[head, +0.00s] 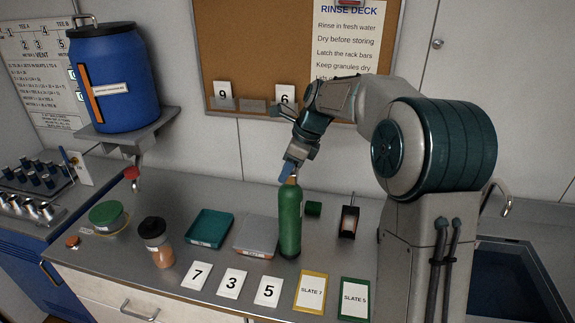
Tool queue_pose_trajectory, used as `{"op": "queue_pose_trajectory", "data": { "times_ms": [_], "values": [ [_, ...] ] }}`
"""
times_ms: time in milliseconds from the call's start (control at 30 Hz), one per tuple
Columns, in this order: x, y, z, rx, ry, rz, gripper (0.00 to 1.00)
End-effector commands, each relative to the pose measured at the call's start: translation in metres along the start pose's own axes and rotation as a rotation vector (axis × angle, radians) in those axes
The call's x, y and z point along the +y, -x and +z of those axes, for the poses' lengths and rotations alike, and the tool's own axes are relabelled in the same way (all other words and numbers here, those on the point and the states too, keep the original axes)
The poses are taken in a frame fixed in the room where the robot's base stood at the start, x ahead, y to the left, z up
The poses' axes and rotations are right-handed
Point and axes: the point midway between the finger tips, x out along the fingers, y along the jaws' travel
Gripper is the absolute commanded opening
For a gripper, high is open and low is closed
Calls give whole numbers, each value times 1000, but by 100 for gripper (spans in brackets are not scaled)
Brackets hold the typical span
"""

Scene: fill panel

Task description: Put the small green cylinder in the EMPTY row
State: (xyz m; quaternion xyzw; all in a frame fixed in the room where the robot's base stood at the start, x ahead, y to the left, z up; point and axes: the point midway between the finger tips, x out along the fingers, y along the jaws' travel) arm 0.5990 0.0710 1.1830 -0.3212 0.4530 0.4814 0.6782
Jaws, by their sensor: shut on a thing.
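The green cylinder (290,222) is upright over the counter, just right of a grey scale-like box. My gripper (291,179) is at its top, shut on its narrow neck; the fingertips are small and partly hidden. I cannot tell whether its base touches the counter. No label reading EMPTY is legible in this view. A rack (47,192) with several dark-topped pieces sits at the far left, its row labels unreadable.
Number cards (232,283) line the front. A sink (512,275) is right.

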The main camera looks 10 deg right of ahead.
Motion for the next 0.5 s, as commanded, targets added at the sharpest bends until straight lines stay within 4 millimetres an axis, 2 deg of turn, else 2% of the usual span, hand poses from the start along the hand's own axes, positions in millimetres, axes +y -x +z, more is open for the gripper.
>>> {"op": "queue_pose_trajectory", "data": {
  "times_ms": [133,167,200,233,500],
  "values": [
    [0,1,1,-3,2,-6,0],
    [0,-2,-1,0,0,0,42],
    [0,-2,-1,0,0,0,53],
    [0,-2,-1,0,0,0,58],
    [0,-2,-1,0,0,0,58]
  ]
}}
